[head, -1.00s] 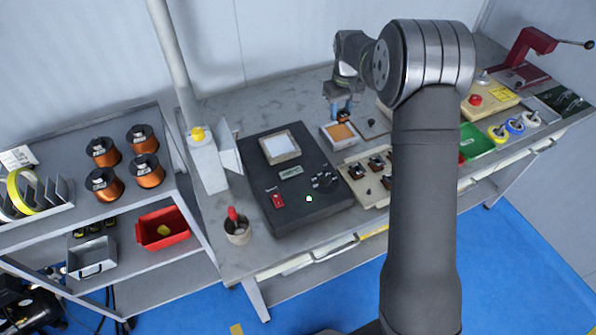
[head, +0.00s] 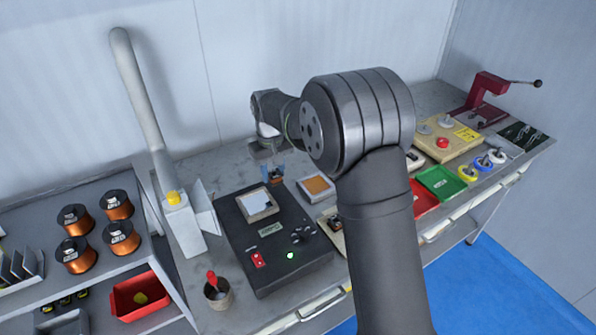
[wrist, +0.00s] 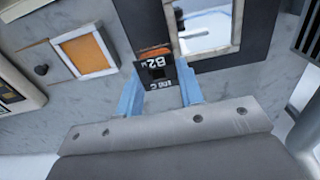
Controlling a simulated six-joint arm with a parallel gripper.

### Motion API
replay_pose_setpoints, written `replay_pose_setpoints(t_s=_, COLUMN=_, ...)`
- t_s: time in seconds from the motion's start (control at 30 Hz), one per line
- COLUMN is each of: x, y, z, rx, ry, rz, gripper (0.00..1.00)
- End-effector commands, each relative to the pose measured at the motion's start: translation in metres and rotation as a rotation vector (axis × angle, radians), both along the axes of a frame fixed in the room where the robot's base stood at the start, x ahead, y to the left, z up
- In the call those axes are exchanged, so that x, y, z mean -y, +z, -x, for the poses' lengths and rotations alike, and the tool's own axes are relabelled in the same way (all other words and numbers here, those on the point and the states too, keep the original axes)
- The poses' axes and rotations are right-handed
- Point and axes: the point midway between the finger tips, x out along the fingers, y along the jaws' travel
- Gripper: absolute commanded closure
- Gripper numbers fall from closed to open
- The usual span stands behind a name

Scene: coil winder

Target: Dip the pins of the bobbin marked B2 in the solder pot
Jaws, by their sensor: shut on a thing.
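My gripper (head: 273,171) is shut on a small bobbin (head: 277,181). In the wrist view the bobbin (wrist: 157,72) sits between the two blue fingers of my gripper (wrist: 160,84), with its dark face reading B2 upside down and some orange-brown winding showing. The bobbin's pins are not visible. The solder pot (head: 285,263) is a black box with a pale square bath (head: 258,203) in its top. My gripper is above the back right of the bath; in the wrist view the bath (wrist: 207,32) lies just right of the bobbin. The exact height is unclear.
A tray with an orange pad (head: 317,187) lies right of the pot. A white fume-arm stand (head: 183,225) and a cup with a red-handled tool (head: 217,294) stand left of it. My arm hides part of the bench, including most of a bobbin holder.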

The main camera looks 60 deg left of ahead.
Motion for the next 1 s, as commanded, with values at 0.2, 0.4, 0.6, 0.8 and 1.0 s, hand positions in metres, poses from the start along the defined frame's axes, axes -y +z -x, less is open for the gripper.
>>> replay_pose_setpoints(t_s=0.2, x=0.010, y=0.013, z=0.056, rx=0.000, ry=0.002, rz=0.000, gripper=0.88)
replay_pose_setpoints(t_s=0.4, x=0.012, y=0.011, z=0.066, rx=0.000, ry=-0.002, rz=0.000, gripper=0.88)
replay_pose_setpoints(t_s=0.6, x=0.012, y=-0.003, z=0.065, rx=0.000, ry=-0.001, rz=0.002, gripper=0.88)
replay_pose_setpoints(t_s=0.8, x=0.012, y=-0.021, z=0.065, rx=0.001, ry=-0.001, rz=0.002, gripper=0.88)
replay_pose_setpoints(t_s=1.0, x=0.012, y=-0.029, z=0.065, rx=0.001, ry=-0.001, rz=0.000, gripper=0.88)
